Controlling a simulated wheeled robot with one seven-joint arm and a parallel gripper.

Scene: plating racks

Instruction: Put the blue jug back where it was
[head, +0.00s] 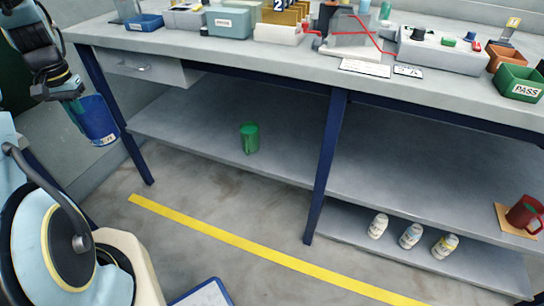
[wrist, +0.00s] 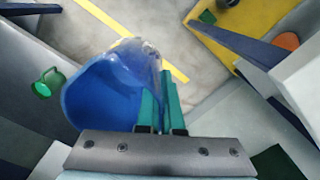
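The blue jug (head: 98,122) hangs off the floor at the left of the head view, left of the bench's front leg and slightly tilted. My gripper (head: 74,94) is shut on it at its upper side. In the wrist view the jug's wide blue opening (wrist: 100,95) faces the camera, and the teal fingers (wrist: 160,95) are close together at its right side. The exact part gripped is hidden. A green jug (head: 249,138) stands on the bench's lower shelf (head: 200,120). A red jug (head: 524,212) stands on a tan mat (head: 505,222) at the far right.
Several white bottles (head: 411,236) stand on the low shelf at right. The worktop (head: 250,55) holds bins and fixtures. A bench leg (head: 325,165) divides the shelf. Bare shelf surrounds the green jug. A yellow line (head: 240,242) crosses the floor.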

